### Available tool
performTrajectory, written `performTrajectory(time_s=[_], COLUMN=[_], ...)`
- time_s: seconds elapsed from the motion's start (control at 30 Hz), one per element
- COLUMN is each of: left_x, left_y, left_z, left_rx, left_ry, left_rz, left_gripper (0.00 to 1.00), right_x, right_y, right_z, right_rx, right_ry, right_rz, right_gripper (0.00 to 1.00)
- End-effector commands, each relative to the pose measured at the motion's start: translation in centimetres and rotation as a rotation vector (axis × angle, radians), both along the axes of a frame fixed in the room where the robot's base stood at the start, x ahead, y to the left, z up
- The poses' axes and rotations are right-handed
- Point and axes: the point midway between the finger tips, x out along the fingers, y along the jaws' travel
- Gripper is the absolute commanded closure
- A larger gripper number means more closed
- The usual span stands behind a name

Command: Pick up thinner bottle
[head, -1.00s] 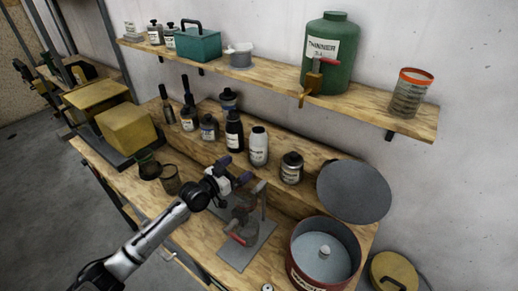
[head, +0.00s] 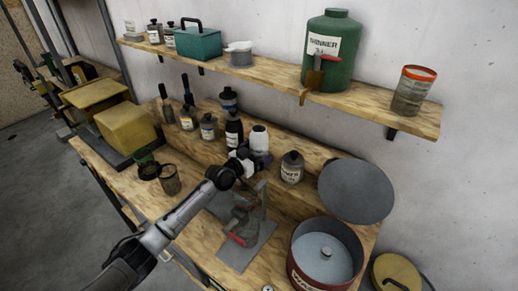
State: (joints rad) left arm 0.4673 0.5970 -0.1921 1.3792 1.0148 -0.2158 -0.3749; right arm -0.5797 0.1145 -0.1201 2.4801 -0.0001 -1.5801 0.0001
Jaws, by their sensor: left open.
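A large green jug (head: 338,62) with a label reading THINNER stands on the upper shelf. On the raised back ledge of the bench stand several small bottles. Among them are a dark bottle (head: 233,130), a white bottle with a dark cap (head: 260,136) and a grey bottle with a black cap (head: 292,169). Their labels are too small to read. My left gripper (head: 249,158) is open in front of the dark and white bottles and hides their lower parts. I cannot tell whether it touches either. My right gripper is not in view.
A clamp-like metal stand (head: 243,222) is on the bench just below my gripper. A red-rimmed round tub (head: 300,265) and a grey round lid (head: 352,190) are to the right. Dark cups (head: 169,181) stand to the left. The shelf (head: 395,112) overhangs behind.

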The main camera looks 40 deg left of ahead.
Motion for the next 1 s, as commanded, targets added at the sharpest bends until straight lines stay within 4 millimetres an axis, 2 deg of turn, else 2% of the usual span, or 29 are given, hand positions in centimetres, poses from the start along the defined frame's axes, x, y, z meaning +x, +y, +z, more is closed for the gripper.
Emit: performTrajectory(time_s=[0.37, 1.0], left_x=[0.61, 0.59], left_y=[-0.12, -0.11], left_z=[0.0, 0.01], left_rx=[0.0, 0.0], left_ry=[0.0, 0.0], left_rz=[-0.001, -0.001], left_gripper=[0.04, 0.65], right_x=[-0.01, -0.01], right_y=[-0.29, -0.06], right_z=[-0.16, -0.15], right_rx=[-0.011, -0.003], right_ry=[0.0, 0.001], right_rz=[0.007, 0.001], right_gripper=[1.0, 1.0])
